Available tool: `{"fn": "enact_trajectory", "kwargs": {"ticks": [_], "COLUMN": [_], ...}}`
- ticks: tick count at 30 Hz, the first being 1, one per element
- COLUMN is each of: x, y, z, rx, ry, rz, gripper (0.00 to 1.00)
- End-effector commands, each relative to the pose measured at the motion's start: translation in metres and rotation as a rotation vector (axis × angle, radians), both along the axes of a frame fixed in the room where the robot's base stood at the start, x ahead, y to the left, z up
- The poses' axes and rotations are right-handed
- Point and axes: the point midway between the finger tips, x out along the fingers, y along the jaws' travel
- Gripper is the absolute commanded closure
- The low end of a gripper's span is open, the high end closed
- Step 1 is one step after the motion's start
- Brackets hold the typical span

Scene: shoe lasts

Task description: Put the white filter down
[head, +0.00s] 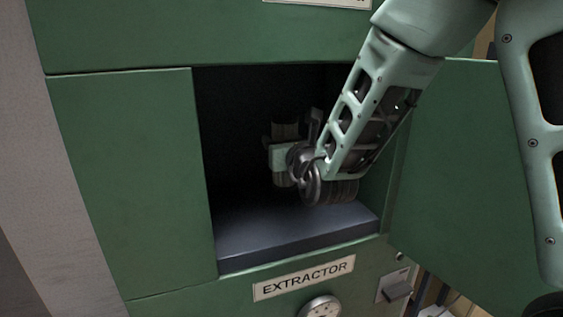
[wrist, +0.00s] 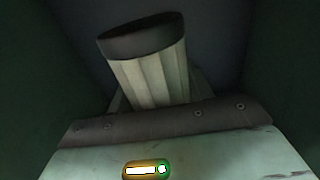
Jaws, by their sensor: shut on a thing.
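The white filter (wrist: 155,78) is a pale, ribbed cylinder with a dark cap at its upper end. In the wrist view it stands slightly tilted beyond my gripper, whose body covers its lower part. In the head view the filter (head: 285,131) shows dimly inside the dark compartment of the green cabinet. My gripper (head: 284,158) is inside that compartment and shut on the filter. The fingertips are hard to make out in the shadow. I cannot tell whether the filter touches the compartment floor (head: 290,238).
The green cabinet (head: 130,170) has a plate reading EXTRACTOR (head: 304,278) below the opening. A round knob (head: 322,307) and a small switch box (head: 396,287) are under it. An open green door (head: 450,190) stands to the right. The front of the compartment floor is clear.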

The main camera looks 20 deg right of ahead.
Motion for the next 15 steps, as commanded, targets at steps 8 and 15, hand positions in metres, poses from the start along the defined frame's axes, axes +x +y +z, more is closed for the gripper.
{"fn": "enact_trajectory", "kwargs": {"ticks": [8, 15], "x": [0.000, 0.000], "y": [0.000, 0.000], "z": [-0.023, -0.046], "rx": [-0.002, -0.001], "ry": [0.003, -0.002], "rz": [-0.001, -0.001], "gripper": [0.80, 0.80]}}
